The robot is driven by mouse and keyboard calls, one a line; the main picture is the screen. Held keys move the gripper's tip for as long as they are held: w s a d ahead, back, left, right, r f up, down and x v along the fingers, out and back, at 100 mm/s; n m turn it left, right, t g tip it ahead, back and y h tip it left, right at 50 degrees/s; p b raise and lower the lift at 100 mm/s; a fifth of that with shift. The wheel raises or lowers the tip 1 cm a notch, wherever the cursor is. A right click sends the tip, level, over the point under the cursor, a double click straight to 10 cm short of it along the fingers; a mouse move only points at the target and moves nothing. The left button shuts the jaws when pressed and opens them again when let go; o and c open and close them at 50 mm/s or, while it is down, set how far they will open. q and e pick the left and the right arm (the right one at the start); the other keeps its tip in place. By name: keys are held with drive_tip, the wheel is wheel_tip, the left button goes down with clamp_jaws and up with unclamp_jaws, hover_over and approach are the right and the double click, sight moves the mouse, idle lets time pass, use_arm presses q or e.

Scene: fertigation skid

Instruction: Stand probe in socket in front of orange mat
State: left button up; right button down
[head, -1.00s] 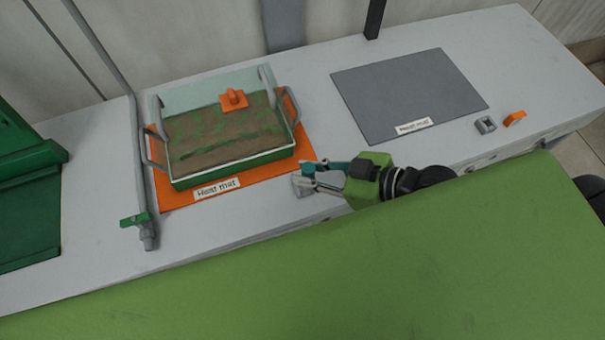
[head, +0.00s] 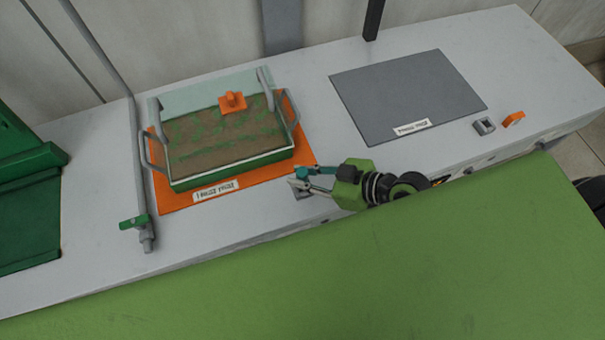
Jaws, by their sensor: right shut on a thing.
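The orange mat (head: 180,201) lies on the left half of the bench, with a label at its front edge. A small grey socket (head: 301,193) sits at its front right corner, partly covered by my right gripper (head: 300,179). That gripper reaches in from the right, low over the bench, its fingertips at the socket. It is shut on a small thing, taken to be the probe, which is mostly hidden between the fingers. I cannot tell whether the probe is inside the socket or just above it. My left gripper is not in view.
A soil tray (head: 228,160) with grey handles and an orange-handled tool (head: 232,102) stands on the orange mat. A grey pipe with a green valve (head: 134,222) stands left. A grey mat (head: 405,95), grey block (head: 484,126) and orange piece (head: 513,119) are right.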

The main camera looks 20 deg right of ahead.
drive_tip(key=c, duration=1.9)
unclamp_jaws()
drive_tip(key=shift+r+p, duration=0.2)
drive_tip(key=shift+p, duration=0.15)
drive_tip(key=shift+s+d, duration=0.2)
drive_tip(key=shift+d, duration=0.1)
drive_tip(key=v, duration=1.1)
drive_tip(key=shift+r, duration=0.2)
drive_tip(key=shift+s, duration=0.1)
